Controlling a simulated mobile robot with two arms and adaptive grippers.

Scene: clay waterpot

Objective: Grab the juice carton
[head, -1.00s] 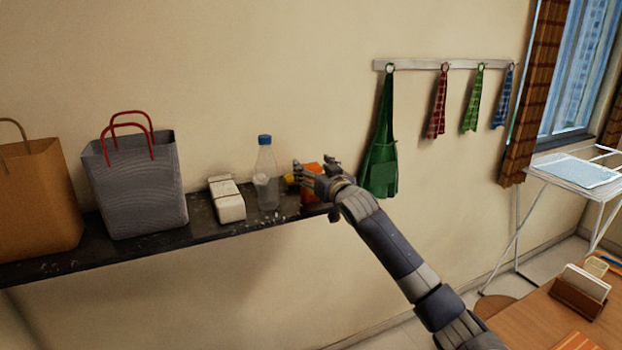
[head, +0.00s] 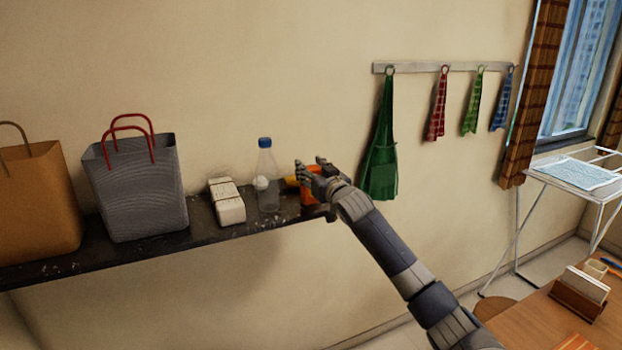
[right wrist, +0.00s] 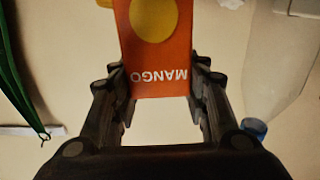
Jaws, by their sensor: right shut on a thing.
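The orange juice carton (head: 309,199) stands at the right end of the dark wall shelf, partly hidden behind my right gripper (head: 318,177). In the right wrist view the carton (right wrist: 160,50) shows a yellow circle and the upside-down word MANGO. It sits between the two fingers of the right gripper (right wrist: 156,85), which are shut on its sides. My left gripper is not in view.
A clear bottle with a blue cap (head: 266,175) stands close left of the carton. A white block-like pack (head: 228,203), a grey bag (head: 140,190) and a brown bag (head: 40,200) stand further left on the shelf (head: 90,257). A green apron (head: 381,160) hangs to the right.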

